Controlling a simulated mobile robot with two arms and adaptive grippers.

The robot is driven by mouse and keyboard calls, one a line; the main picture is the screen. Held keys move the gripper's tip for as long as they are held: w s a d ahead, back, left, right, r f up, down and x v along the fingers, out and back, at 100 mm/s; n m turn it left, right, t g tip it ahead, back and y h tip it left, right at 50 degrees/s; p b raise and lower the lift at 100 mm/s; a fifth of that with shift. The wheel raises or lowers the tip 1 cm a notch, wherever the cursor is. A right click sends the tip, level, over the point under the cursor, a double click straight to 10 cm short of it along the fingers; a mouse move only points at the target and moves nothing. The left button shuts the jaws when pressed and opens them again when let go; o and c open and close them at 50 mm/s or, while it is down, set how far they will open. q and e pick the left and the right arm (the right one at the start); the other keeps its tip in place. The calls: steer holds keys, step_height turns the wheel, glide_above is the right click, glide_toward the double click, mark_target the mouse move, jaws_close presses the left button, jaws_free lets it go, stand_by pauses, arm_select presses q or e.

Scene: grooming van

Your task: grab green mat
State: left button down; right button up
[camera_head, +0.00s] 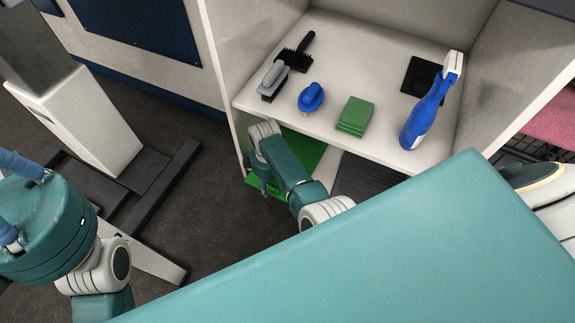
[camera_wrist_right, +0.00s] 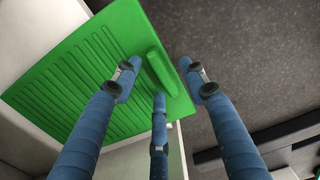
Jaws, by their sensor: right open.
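The green mat (camera_head: 308,150) lies in the lower compartment of the white shelf unit, partly hidden behind my right arm in the head view. In the right wrist view the mat (camera_wrist_right: 75,85) is ribbed, with a raised bar (camera_wrist_right: 160,73) near one edge. My right gripper (camera_wrist_right: 160,78) is open, its blue fingers spread around the bar's end of the mat. Nothing shows between them as held, and contact cannot be told. In the head view my right gripper (camera_head: 262,180) is at the compartment's left front. My left gripper (camera_head: 12,200) is partly cut off at the left edge.
The shelf above holds a black brush (camera_head: 297,52), a grey-handled brush (camera_head: 273,80), a blue brush (camera_head: 311,98), a folded green cloth (camera_head: 355,116), a black pad (camera_head: 421,77) and a blue spray bottle (camera_head: 424,115). A dark ribbed mat (camera_head: 362,178) lies right of the green one.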

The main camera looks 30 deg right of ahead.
steer(key=shift+f, duration=0.1)
jaws_close()
stand_by(0.4)
